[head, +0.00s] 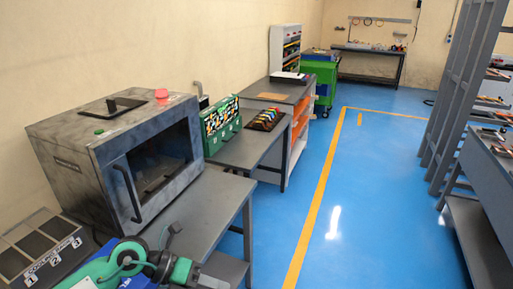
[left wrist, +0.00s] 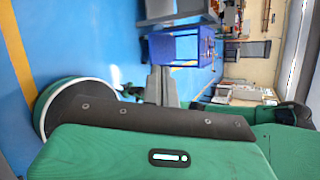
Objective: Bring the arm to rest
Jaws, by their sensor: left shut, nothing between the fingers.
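My left arm (head: 130,256), green and dark grey, is low at the bottom left of the head view, in front of the near bench. My left gripper (left wrist: 162,84) shows in the left wrist view as grey fingers close together. It is shut and holds nothing. The green and dark body part filling the lower part of that view is mine. My right arm and right gripper are not in view.
A grey box machine (head: 80,150) with a windowed door and handle stands beside the arm. A rack with numbered slots (head: 40,245) is at the lower left. Benches (head: 243,150) line the left wall, shelving (head: 465,90) the right. Blue floor (head: 375,200) between is clear.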

